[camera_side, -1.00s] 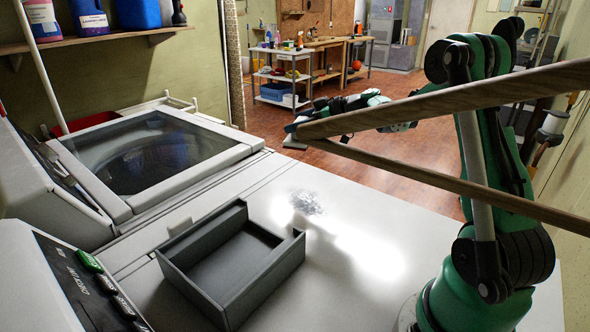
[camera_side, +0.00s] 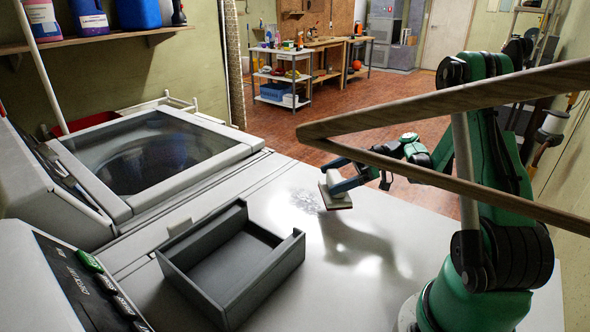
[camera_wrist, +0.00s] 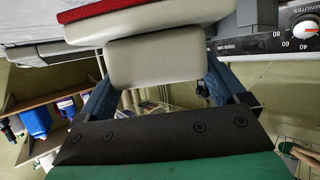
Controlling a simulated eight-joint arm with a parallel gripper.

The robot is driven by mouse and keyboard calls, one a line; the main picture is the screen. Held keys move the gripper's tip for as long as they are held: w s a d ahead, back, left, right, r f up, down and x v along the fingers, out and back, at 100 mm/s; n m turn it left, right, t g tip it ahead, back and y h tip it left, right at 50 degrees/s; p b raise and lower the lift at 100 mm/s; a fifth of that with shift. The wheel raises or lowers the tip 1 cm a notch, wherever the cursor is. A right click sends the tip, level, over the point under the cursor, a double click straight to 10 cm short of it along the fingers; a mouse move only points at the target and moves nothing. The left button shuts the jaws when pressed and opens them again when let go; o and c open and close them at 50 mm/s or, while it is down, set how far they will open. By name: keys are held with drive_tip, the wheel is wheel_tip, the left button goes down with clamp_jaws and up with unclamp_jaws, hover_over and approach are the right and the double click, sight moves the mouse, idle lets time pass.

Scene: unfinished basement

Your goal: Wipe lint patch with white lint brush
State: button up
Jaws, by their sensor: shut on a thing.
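The lint patch (camera_side: 306,201) is a scatter of grey specks on the pale machine top in the side view, just left of the brush. My gripper (camera_side: 344,182) is shut on the white lint brush (camera_side: 335,190), holding it pad-down and slightly tilted at the patch's right edge. The brush appears a little above the surface, though contact is hard to judge. In the wrist view, the brush's pale handle block (camera_wrist: 155,60) sits between the blue fingers, with its red pad (camera_wrist: 105,11) beyond. The lint patch is not seen in the wrist view.
An open grey tray (camera_side: 265,284) sits on the machine top left of the patch. A glass-lidded washer (camera_side: 160,155) stands further left. Wooden bars (camera_side: 450,105) cross the side view in front of my arm.

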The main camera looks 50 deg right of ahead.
wheel_tip(320, 180, down, 3)
drive_tip(key=shift+f, duration=0.15)
drive_tip(key=shift+w+f, duration=0.45)
drive_tip(key=shift+w, duration=0.1)
drive_tip(key=shift+c, duration=0.7)
drive_tip(key=shift+w, duration=6.45)
drive_tip(key=shift+s, duration=6.85)
drive_tip(key=shift+s+a, duration=0.15)
drive_tip(key=shift+s, duration=0.05)
drive_tip(key=shift+w+a, duration=0.25)
drive_tip(key=shift+w, duration=6.8)
drive_tip(key=shift+s+d, duration=0.1)
drive_tip(key=shift+s, duration=6.8)
wheel_tip(320, 180, up, 2)
drive_tip(key=shift+s+r, duration=0.1)
drive_tip(key=shift+s, duration=0.05)
drive_tip(key=shift+r, duration=2.9)
